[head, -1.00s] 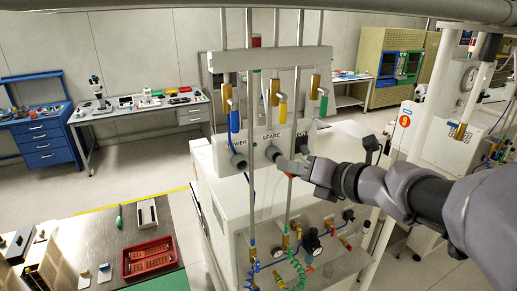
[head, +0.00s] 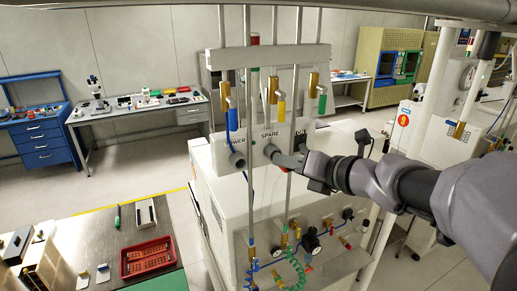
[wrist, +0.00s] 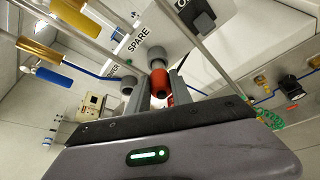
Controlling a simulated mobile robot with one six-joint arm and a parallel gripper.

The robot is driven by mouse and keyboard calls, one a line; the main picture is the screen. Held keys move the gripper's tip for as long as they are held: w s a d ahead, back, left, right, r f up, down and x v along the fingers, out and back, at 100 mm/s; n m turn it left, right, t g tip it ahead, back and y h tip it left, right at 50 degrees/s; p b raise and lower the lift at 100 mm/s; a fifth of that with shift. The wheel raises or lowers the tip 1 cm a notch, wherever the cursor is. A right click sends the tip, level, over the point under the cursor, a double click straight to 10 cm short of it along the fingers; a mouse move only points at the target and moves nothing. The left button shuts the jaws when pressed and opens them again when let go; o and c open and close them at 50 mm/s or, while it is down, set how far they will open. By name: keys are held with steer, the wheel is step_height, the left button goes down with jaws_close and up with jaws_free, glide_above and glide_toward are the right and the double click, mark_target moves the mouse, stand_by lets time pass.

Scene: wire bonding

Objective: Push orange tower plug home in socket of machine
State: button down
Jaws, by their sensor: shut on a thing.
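The orange plug (wrist: 159,83) is between the two fingers of my gripper (wrist: 160,98) in the wrist view. My gripper is shut on it. The plug points at a grey round socket (wrist: 157,56) under the SPARE label and looks in line with it. Its front end meets the socket, but I cannot tell how deep it sits.
A second grey socket (head: 237,160) is just left, and it also shows in the wrist view (wrist: 129,83). Upright metal pipes stand in front of the panel, with blue (head: 232,119), yellow (head: 281,110) and green valve handles. A red tray (head: 149,257) lies on the bench at lower left.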

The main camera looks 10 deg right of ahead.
steer(key=shift+w+a, duration=0.3)
steer(key=shift+w, duration=0.6)
steer(key=c, duration=1.1)
jaws_free()
steer(key=shift+o, duration=0.2)
steer(key=v, duration=1.7)
steer(key=shift+r, duration=0.2)
